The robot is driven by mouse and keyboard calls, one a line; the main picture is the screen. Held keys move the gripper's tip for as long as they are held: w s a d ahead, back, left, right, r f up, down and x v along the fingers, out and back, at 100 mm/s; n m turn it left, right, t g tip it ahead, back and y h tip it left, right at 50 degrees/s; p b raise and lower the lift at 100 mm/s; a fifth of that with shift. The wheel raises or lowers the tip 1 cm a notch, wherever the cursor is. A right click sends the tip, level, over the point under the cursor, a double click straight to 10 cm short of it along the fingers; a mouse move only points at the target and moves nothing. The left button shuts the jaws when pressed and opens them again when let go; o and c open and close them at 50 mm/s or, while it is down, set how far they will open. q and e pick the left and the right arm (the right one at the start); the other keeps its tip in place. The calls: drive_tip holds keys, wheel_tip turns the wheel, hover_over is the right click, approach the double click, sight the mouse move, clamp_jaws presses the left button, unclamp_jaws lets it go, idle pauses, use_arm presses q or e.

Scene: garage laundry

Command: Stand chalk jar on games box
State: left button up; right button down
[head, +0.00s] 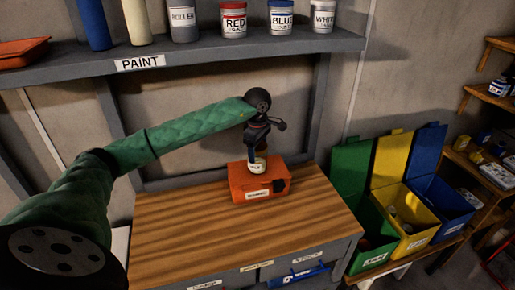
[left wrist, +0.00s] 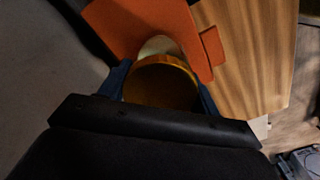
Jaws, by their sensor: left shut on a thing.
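The games box (head: 238,181) is an orange-red box with a small white label, lying on the wooden bench top; it also shows in the left wrist view (left wrist: 143,20). The chalk jar (head: 258,167) is small and white with a label, and looks upright over the box's top. In the left wrist view its round golden-brown lid (left wrist: 162,78) sits between the fingers. My left gripper (head: 255,154) points down and is shut on the jar. I cannot tell whether the jar's base touches the box. My right gripper is not in view.
The wooden bench (head: 180,225) is clear around the box. Above it a grey shelf (head: 215,50) marked PAINT holds several cans. At the right stand green, yellow and blue open bins (head: 408,236), with wooden shelves (head: 490,205) beyond.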

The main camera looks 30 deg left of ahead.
use_arm(q)
drive_tip(key=shift+f, duration=0.1)
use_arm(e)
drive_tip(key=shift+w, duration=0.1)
use_arm(q)
drive_tip(key=o, duration=1.1)
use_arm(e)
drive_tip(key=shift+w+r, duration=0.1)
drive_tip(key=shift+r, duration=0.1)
